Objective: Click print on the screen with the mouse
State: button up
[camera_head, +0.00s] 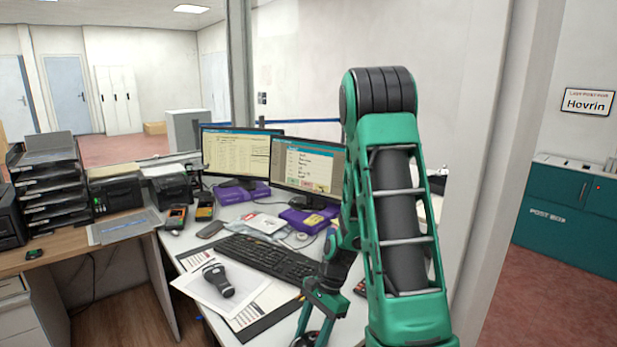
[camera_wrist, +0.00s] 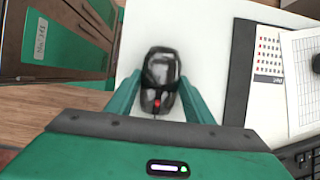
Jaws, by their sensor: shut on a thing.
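The dark computer mouse (camera_wrist: 160,68) sits between the two green fingers of my gripper (camera_wrist: 158,96) in the wrist view, on a white surface, with a small red light at its near end. My gripper is shut on it. In the head view my gripper (camera_head: 318,318) is low at the desk's front, right of the keyboard; the mouse is mostly hidden there. The right screen (camera_head: 308,165) shows a window with text lines and small coloured buttons at its bottom. The button labels and any pointer are too small to read. My arm stands close to its right edge.
The black keyboard (camera_head: 268,258) lies left of my gripper. A black handheld device (camera_head: 218,281) lies on white paper. A second monitor (camera_head: 236,152), purple boxes and a white packet stand behind. In the wrist view, a dark-edged mat (camera_wrist: 240,75) with printed sheets lies right of the mouse.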

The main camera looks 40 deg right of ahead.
jog(key=o, duration=1.1)
jog(key=shift+o, duration=0.2)
jog(key=shift+r, duration=0.1)
jog(key=v, duration=1)
jog(key=shift+d+r, duration=0.2)
jog(key=shift+d, duration=0.05)
